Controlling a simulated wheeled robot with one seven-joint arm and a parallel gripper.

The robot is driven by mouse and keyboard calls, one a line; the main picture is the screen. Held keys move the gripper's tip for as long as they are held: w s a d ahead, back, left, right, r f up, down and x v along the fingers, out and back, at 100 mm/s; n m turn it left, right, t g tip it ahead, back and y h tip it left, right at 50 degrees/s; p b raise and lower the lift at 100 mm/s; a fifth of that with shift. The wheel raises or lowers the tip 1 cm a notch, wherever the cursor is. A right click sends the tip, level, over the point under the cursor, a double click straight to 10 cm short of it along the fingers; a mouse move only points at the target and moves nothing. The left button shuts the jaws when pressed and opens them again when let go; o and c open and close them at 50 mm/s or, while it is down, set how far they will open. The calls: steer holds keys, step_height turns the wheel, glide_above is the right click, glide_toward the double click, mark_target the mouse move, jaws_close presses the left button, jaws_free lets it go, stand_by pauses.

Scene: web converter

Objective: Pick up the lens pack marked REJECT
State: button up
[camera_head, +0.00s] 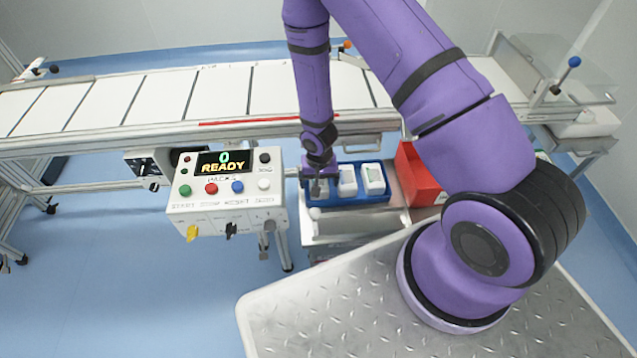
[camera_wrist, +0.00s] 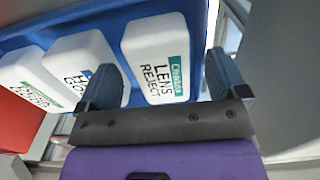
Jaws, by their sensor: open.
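The white lens pack marked LENS REJECT (camera_wrist: 150,40), with a teal-green label strip, lies in a blue tray (camera_wrist: 60,18) in the wrist view. My gripper (camera_wrist: 164,66) is open, with one finger on each side of this pack in the picture. Whether the fingers touch it I cannot tell. In the head view my gripper (camera_head: 319,178) is over the left end of the blue tray (camera_head: 345,200) and mostly hides the pack there.
A second white pack (camera_wrist: 68,60) lies close beside the left finger, partly hidden, with a blue mark. A third white pack (camera_wrist: 25,72) has a green mark. A red bin (camera_head: 418,178) stands right of the tray. A control box (camera_head: 227,215) reading READY stands left; a conveyor (camera_head: 170,95) runs behind.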

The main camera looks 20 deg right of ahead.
steer(key=shift+c, duration=0.2)
steer(key=c, duration=1)
steer(key=shift+c, duration=0.2)
